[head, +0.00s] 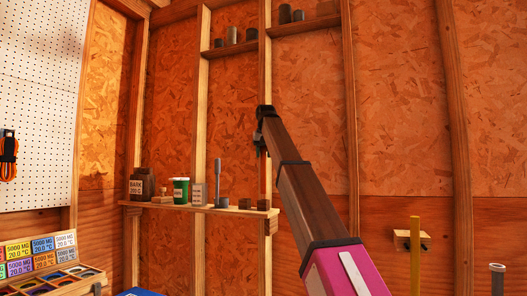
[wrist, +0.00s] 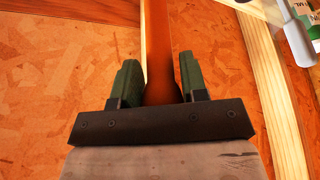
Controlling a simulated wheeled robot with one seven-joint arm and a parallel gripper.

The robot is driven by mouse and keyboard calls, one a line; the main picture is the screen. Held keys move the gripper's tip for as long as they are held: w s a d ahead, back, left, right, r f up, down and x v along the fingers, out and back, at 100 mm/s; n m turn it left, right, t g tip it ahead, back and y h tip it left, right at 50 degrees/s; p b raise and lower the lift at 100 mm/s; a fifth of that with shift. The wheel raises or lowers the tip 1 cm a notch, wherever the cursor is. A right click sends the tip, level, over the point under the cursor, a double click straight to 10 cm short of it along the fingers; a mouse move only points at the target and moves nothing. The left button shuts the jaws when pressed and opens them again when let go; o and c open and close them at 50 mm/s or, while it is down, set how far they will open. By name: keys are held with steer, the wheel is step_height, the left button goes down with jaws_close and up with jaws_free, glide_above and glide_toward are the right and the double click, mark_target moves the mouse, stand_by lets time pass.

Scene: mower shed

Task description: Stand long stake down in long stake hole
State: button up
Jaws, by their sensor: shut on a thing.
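My gripper (head: 262,148) is raised in front of the back wall, above the right part of the shelf, with its fingers downward. In the wrist view its green fingers (wrist: 158,85) are closed on the sides of an orange-brown rod (wrist: 163,92), which runs away from the jaws out of the top of the picture. I cannot tell for sure that the rod is the long stake. It is hard to make out in the head view against the wall stud. A yellow stake (head: 415,255) stands upright at the lower right. I cannot make out the long stake hole.
A wall shelf (head: 232,209) carries a jar, a green cup (head: 181,190), a box and an upright grey tool (head: 218,180). A wooden wall bracket (head: 411,241) is behind the yellow stake. A grey post (head: 497,279) stands at far right. Coloured boxes (head: 40,252) are at lower left.

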steer(key=shift+f, duration=3.1)
steer(key=o, duration=1.3)
glide_toward(264, 163)
steer(key=shift+w+a+f, duration=0.1)
steer(key=shift+w+f, duration=0.15)
steer(key=shift+f, duration=0.15)
